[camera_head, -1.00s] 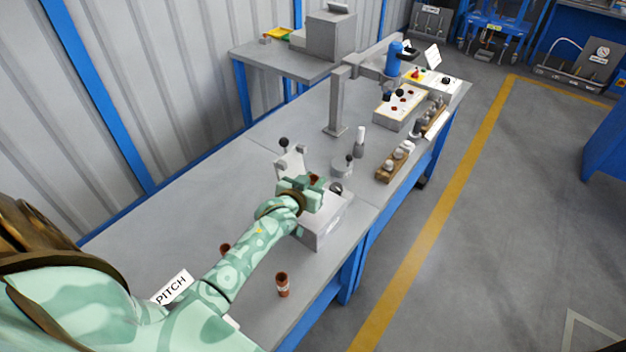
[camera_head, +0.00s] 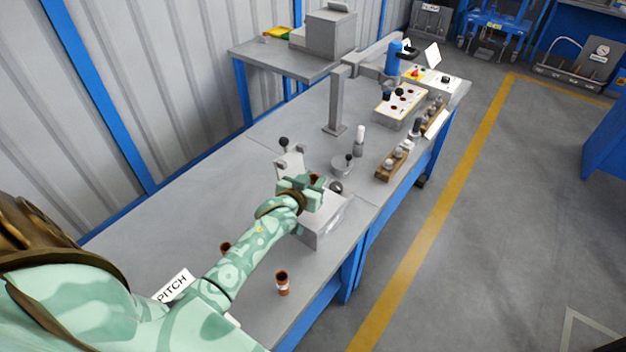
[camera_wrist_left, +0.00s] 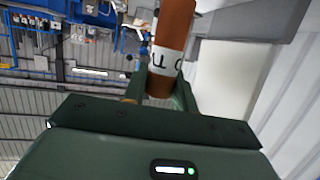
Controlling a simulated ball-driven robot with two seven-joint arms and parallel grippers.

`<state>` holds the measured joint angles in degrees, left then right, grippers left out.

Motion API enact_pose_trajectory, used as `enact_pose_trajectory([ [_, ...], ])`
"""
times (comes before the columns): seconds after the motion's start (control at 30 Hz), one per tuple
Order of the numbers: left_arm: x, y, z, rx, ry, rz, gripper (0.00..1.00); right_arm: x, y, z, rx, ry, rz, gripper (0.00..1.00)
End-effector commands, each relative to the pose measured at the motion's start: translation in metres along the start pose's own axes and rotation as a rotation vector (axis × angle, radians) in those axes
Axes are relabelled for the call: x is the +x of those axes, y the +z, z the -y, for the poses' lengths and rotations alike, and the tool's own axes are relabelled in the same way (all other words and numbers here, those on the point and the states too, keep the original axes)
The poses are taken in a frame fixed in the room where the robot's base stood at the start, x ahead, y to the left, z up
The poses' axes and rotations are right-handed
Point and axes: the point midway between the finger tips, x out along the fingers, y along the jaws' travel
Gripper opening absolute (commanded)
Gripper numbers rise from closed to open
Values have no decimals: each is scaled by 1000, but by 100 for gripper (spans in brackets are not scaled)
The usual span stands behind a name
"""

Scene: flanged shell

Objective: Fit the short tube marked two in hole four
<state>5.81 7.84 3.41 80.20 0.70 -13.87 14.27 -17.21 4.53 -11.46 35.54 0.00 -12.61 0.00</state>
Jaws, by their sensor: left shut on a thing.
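My left gripper (camera_head: 312,187) is shut on a brown tube (camera_wrist_left: 172,30) with a white marked band. The band's lettering shows only partly in the left wrist view, so I cannot read it. In the head view only a small brown part of the tube (camera_head: 315,178) shows at the jaws. The gripper is above the left part of a grey block (camera_head: 322,231) on the bench. The gripper and arm cover part of the block's top, and I cannot make out hole four. My right gripper is not in view.
A brown tube (camera_head: 282,285) stands near the bench's front edge, and another (camera_head: 225,248) is partly behind my left arm. A grey stand with black knobs (camera_head: 290,163) is just behind the gripper. A wooden rack (camera_head: 393,165) and a post (camera_head: 337,103) stand farther along.

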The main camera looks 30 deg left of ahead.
Motion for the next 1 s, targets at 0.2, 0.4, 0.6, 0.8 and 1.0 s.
enact_pose_trajectory([
  [0.2, 0, -1, 0, -1, 0, -1, 0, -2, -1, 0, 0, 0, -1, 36],
  [0.4, 0, -1, 0, 0, 0, -1, 0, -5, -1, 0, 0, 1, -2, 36],
  [0.6, 0, 0, 0, 0, 0, -1, 0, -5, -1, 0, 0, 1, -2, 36],
  [0.8, 1, 4, 0, -1, 0, -1, 0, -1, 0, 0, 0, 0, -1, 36],
  [1.0, 3, 9, 0, -1, 0, -1, 0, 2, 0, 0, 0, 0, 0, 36],
])
